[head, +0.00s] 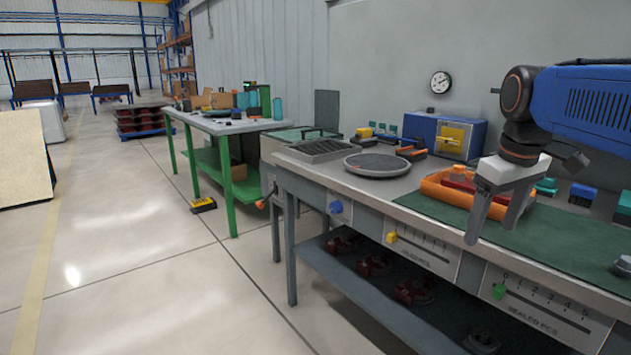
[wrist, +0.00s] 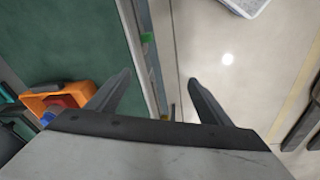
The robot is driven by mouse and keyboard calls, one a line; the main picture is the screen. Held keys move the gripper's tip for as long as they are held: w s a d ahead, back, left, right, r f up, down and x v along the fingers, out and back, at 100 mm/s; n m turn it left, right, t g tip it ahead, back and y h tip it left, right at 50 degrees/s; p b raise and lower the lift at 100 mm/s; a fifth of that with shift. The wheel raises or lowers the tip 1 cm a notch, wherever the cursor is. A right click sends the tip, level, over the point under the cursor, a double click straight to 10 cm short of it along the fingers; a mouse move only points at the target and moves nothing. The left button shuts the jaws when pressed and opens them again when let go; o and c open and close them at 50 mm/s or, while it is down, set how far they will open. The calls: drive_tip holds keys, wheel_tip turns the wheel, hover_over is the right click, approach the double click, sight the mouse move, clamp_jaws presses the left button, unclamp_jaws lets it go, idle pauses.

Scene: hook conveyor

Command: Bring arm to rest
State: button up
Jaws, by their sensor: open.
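My gripper (head: 492,218) hangs from the blue arm at the right of the head view, over the front part of the grey workbench (head: 330,176). Its two dark fingers are apart with nothing between them. In the wrist view the gripper (wrist: 158,95) is also open and empty. The bench's front edge and the floor show between and beyond the fingers. An orange tray (head: 436,190) with red contents sits on the green mat (head: 590,250), behind the gripper in the head view. It also shows at the lower left of the wrist view (wrist: 35,100).
A round dark turntable (head: 377,164) and a blue box with a yellow front (head: 425,128) stand on the bench. Sliders with green (head: 499,291) and yellow (head: 391,237) knobs are on its front. A green-legged table (head: 232,125) stands farther back. The floor at left is open.

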drive_tip(key=s+a+f+m+t, duration=0.1)
drive_tip(key=s+a+f+m, duration=0.1)
drive_tip(key=s+f, duration=0.6)
drive_tip(key=s+a+f+m+t, duration=0.1)
drive_tip(key=s+a+f+m, duration=0.1)
drive_tip(key=s+f, duration=0.5)
wheel_tip(320, 180, down, 4)
drive_tip(key=shift+s+a+f+t, duration=0.1)
drive_tip(key=shift+s+a+t, duration=0.25)
drive_tip(key=shift+a, duration=0.4)
